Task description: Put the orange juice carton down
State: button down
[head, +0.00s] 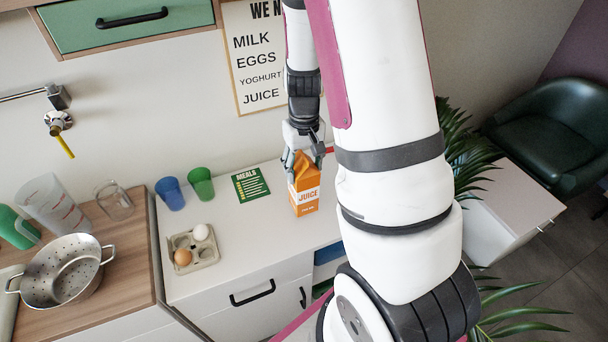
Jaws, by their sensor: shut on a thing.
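The orange juice carton (305,197) is upright at the back right of the white counter (248,241), beside a green meals card. My gripper (305,165) is above it with its fingers around the carton's top, shut on it. The carton's base looks at or very close to the counter surface; I cannot tell whether it touches. My arm hides the counter to the right of the carton.
A green meals card (251,184), a blue cup (170,193) and a green cup (201,184) stand left of the carton. An egg tray (207,255) with eggs is at front left. A colander (62,272) sits on the wooden top. The counter's middle is clear.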

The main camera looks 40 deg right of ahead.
aim_at(303, 194)
jog(key=shift+w+f, duration=0.15)
jog(key=shift+f, duration=1.75)
jog(key=c, duration=0.6)
grip_release()
